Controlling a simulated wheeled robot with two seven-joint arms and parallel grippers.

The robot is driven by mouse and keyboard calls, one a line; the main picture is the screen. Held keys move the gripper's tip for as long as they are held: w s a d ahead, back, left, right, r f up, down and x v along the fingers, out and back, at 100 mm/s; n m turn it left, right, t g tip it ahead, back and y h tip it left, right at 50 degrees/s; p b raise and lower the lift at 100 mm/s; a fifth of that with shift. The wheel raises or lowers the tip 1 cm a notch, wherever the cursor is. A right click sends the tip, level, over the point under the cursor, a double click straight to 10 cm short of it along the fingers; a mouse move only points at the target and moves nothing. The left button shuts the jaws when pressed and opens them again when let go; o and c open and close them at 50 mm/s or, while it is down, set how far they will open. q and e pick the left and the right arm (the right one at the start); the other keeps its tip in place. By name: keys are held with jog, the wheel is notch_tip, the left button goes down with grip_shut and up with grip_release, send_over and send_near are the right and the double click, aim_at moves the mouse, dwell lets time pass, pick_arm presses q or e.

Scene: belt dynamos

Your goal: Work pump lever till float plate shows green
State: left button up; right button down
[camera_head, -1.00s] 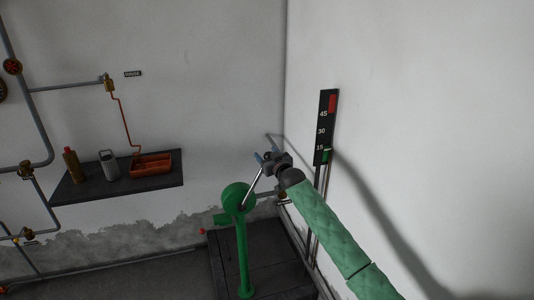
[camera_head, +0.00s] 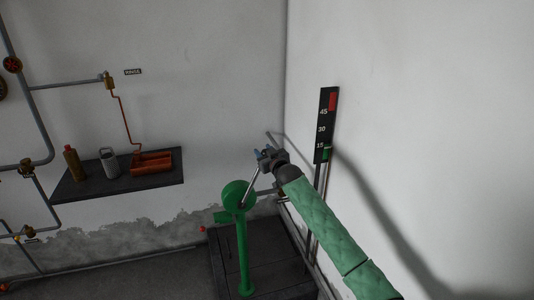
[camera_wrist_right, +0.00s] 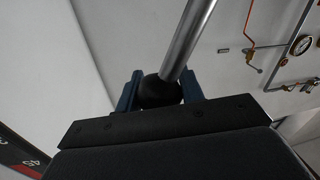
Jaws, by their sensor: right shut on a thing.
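The green pump (camera_head: 241,240) stands on a dark platform, its round head (camera_head: 236,194) at the top. Its metal lever (camera_head: 252,184) leans up and to the right from the head. My right gripper (camera_head: 263,155) is shut on the lever's upper end. In the right wrist view the blue fingers sit on both sides of the black knob (camera_wrist_right: 160,92), with the steel rod (camera_wrist_right: 187,42) running up from it. The float plate (camera_head: 327,125) is a black scale on the right wall, marked 15, 30 and 45. It shows red at the top and green near the bottom. My left gripper is not in view.
Pipes with valves run at far left. The dark platform (camera_head: 275,262) lies beneath the pump.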

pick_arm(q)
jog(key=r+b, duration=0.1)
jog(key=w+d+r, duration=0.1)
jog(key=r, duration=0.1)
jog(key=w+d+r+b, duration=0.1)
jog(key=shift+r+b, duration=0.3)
pick_arm(e)
jog(key=s+a+n, duration=0.3)
jog(key=a+n, duration=0.2)
jog(key=a, duration=0.6)
jog(key=s+a+f+n+h, duration=0.1)
jog(key=s+a+n, duration=0.3)
jog(key=a, duration=0.7)
jog(key=shift+n+g+h, duration=0.3)
jog(key=shift+n+g, duration=0.1)
jog(key=shift+s+f, duration=0.1)
jog(key=shift+s, duration=0.05)
jog(key=c, duration=1)
grip_release()
jog(key=shift+o, duration=0.5)
jog(key=shift+a, duration=0.15)
